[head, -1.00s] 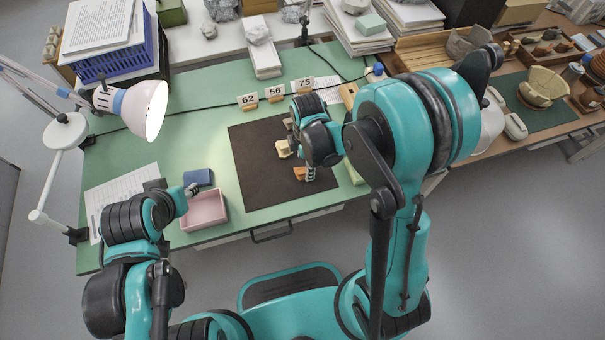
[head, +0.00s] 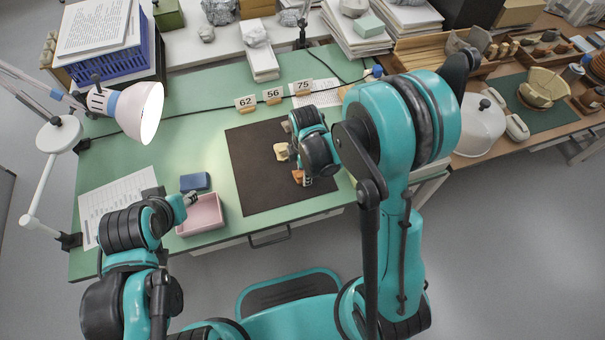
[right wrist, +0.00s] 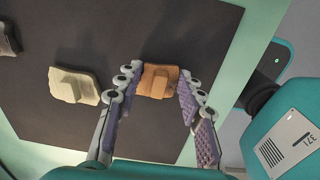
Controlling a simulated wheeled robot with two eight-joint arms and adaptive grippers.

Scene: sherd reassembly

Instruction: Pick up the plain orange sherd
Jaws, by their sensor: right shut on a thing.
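The plain orange sherd (right wrist: 157,80) is between the two fingers of my right gripper (right wrist: 158,92) in the right wrist view. In the head view the orange sherd (head: 298,176) is small and partly covered by the right gripper (head: 304,179), over the dark mat's right part. I cannot tell whether it touches the mat. My left gripper (head: 191,194) is near the pink tray, too small to tell open or shut.
A cream sherd (right wrist: 74,85) lies on the dark mat (head: 250,180), left of the orange one in the wrist view. A dark grey piece (right wrist: 8,40) is at the far left. The pink tray (head: 222,222) and blue box (head: 195,182) stand left of the mat. A lamp (head: 140,110) leans over the table.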

